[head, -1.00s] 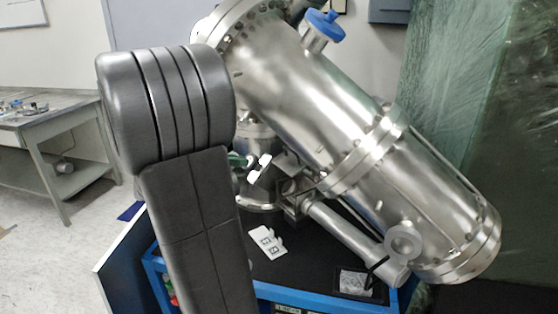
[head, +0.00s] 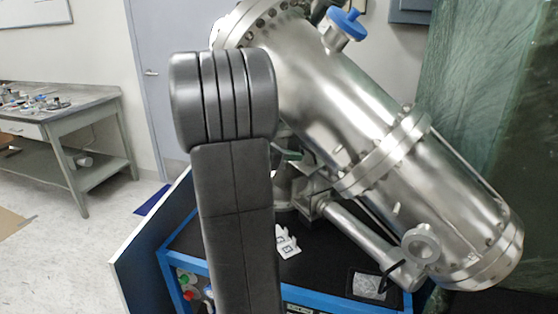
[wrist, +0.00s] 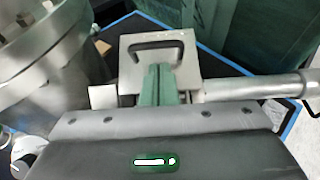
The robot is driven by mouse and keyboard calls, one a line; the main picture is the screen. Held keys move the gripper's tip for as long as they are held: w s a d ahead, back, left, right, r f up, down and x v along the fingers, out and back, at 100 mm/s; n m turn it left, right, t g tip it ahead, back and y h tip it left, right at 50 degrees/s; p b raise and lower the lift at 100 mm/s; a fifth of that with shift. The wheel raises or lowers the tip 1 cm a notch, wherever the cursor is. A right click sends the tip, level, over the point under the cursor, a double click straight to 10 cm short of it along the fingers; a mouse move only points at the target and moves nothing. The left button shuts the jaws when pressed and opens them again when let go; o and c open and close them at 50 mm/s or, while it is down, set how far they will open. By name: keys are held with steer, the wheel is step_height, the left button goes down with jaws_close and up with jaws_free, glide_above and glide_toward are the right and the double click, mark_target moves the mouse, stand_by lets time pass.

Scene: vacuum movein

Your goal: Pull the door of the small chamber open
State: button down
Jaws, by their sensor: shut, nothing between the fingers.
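The door of the small chamber (wrist: 185,50) shows in the wrist view as a pale metal plate with a black bar handle (wrist: 157,45) across it. My gripper (wrist: 160,72) has its green fingers together with nothing between them. The fingertips overlap the plate just below the handle in this view; I cannot tell whether they touch it. In the head view the small chamber (head: 308,200) sits under the big steel cylinder, and my arm hides most of the gripper and door.
The large slanted steel cylinder (head: 350,100) stands over a blue-framed cart (head: 330,296). A metal tube (head: 358,232) runs from the chamber to the right. A white marked block (head: 288,244) lies on the black cart top. A workbench (head: 75,125) stands at the left, beside open floor.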

steer(key=shift+w+d+r, duration=0.25)
steer(key=shift+w+d, duration=0.05)
steer(key=shift+d, duration=0.25)
steer(key=shift+r, duration=0.15)
steer(key=shift+w+d+r+y+p, duration=0.15)
steer(key=shift+d+r+y+p, duration=0.15)
steer(key=shift+p, duration=0.7)
